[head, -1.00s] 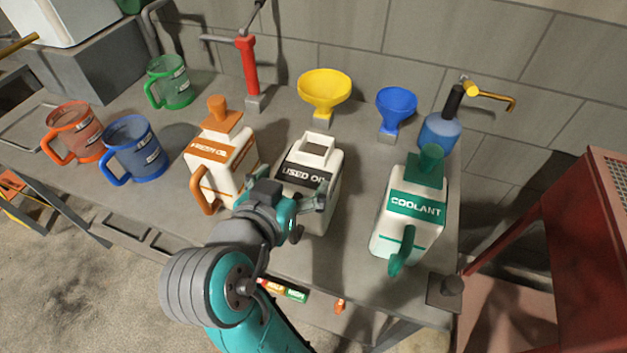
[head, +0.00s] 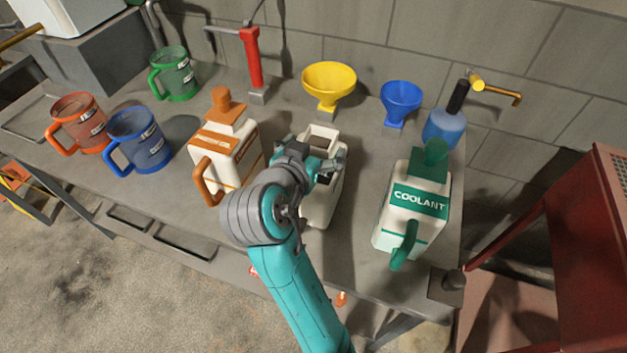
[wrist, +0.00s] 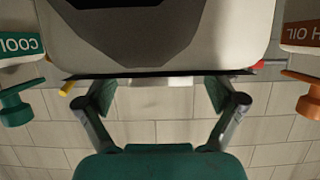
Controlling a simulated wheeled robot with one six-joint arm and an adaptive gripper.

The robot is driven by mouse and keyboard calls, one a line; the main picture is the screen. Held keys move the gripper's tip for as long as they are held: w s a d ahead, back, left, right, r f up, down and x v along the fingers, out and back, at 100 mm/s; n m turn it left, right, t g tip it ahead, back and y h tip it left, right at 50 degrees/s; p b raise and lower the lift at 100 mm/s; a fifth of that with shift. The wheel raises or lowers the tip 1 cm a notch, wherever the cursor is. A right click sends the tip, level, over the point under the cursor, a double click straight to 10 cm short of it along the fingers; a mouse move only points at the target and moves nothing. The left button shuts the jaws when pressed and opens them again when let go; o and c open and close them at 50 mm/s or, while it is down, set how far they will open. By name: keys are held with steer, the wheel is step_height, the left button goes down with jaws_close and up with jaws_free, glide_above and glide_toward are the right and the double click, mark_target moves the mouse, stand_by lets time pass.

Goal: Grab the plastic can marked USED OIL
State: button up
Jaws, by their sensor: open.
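The white USED OIL can (head: 322,205) stands upright on the bench between the orange-marked can and the COOLANT can. My gripper (head: 314,163) is in front of its upper part and hides its label in the head view. In the wrist view the can's pale body and dark label area (wrist: 140,30) fill the top of the picture. My gripper's two fingers (wrist: 160,93) are spread wide there, with a pale part of the can between them. Whether the fingers touch the can cannot be told.
The orange-marked can (head: 225,150) stands close on the left, with its orange handle towards my arm. The COOLANT can (head: 412,210) stands to the right, with a gap of bare bench. A yellow funnel (head: 328,80) and a blue funnel (head: 400,98) stand behind.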

steer(key=shift+c, duration=0.3)
jaws_close()
